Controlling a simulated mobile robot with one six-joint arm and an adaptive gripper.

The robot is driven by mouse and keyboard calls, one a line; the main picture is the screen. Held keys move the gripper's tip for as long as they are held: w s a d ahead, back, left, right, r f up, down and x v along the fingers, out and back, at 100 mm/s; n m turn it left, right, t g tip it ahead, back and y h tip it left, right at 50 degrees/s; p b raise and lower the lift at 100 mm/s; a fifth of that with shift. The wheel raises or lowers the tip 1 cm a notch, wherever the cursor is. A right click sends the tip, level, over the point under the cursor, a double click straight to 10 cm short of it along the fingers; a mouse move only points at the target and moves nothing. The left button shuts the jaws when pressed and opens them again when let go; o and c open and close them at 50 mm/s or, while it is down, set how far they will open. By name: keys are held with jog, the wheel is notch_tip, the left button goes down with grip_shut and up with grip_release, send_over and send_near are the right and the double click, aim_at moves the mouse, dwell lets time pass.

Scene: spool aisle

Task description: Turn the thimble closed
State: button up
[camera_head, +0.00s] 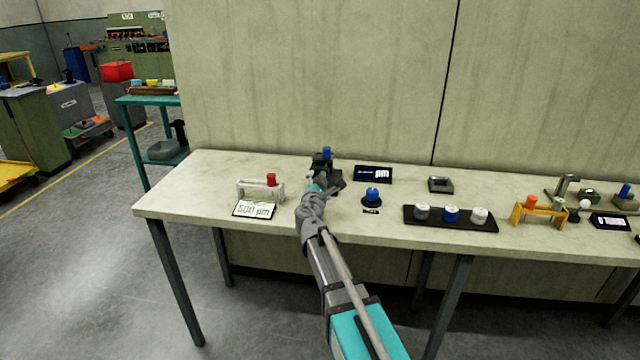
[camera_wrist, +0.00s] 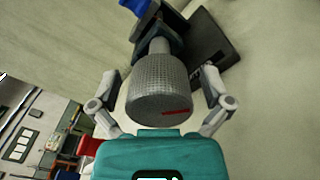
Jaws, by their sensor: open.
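The thimble (camera_wrist: 158,92) is a grey knurled cylinder with a short red mark near its near edge, seen in the wrist view. It sits on a dark holder (camera_wrist: 172,28) with a blue part at its far end. My gripper (camera_wrist: 160,80) is open, with one finger on each side of the thimble and visible gaps between. In the head view my gripper (camera_head: 320,184) is over the bench at the dark holder (camera_head: 322,161), which has a blue knob (camera_head: 326,152) on top. The thimble is hidden there behind my gripper.
On the bench (camera_head: 190,190), a white stand with a red knob (camera_head: 271,180) and a "500 µm" card (camera_head: 254,209) are to the left. A blue-topped piece (camera_head: 372,195), a dark sign (camera_head: 373,174) and a black tray (camera_head: 470,224) are to the right. A wall stands behind.

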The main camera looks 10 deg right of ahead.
jog(key=c, duration=1.1)
jog(key=shift+c, duration=0.2)
jog(key=shift+m, duration=2.4)
jog(key=o, duration=1.1)
jog(key=shift+o, duration=0.2)
